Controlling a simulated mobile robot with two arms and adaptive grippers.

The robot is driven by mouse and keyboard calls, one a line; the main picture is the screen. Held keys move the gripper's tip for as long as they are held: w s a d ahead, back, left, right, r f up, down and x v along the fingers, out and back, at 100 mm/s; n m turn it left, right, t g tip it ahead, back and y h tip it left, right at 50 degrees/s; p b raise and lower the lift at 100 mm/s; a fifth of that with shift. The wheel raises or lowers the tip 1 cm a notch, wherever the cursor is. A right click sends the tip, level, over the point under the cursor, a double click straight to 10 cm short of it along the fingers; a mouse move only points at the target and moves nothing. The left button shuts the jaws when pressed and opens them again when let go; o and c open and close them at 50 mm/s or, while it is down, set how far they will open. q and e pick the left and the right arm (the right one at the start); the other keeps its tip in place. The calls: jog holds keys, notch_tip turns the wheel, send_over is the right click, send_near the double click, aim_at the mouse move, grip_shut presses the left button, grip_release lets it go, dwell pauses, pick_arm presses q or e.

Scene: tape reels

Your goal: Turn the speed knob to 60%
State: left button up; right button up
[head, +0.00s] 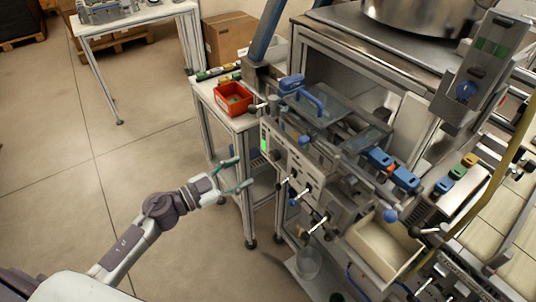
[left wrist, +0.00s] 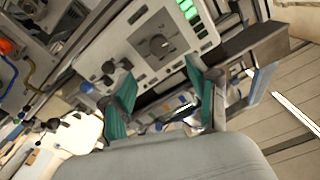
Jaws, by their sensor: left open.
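The control box (head: 284,158) with a lit green display (head: 264,143) is mounted on the front of the machine in the head view. In the left wrist view its light panel carries a dark round knob (left wrist: 159,45), with the green display (left wrist: 190,11) beside it. The knob's scale and setting are too small to read. My left gripper (head: 239,173) is open and empty, left of the box and apart from it. In the left wrist view its green fingertips (left wrist: 160,78) are spread below the knob. My right gripper is not in view.
A red bin (head: 233,97) stands on a small side table left of the machine. Levers (head: 319,226) and an open cream tray (head: 382,246) stick out from the machine's front, right of the gripper. The floor at the left is clear.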

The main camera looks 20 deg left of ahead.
aim_at(271, 157)
pick_arm(q)
jog(key=p+x, duration=0.1)
jog(key=x, duration=0.7)
jog(key=shift+w+d, duration=0.2)
jog(key=shift+w, duration=0.05)
jog(key=shift+w+d, duration=0.4)
jog(key=shift+w, duration=0.1)
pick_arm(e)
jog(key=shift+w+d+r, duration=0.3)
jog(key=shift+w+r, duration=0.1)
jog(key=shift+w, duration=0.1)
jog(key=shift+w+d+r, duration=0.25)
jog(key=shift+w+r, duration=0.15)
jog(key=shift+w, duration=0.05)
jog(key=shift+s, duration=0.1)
pick_arm(q)
jog(key=shift+c, duration=0.5)
grip_shut()
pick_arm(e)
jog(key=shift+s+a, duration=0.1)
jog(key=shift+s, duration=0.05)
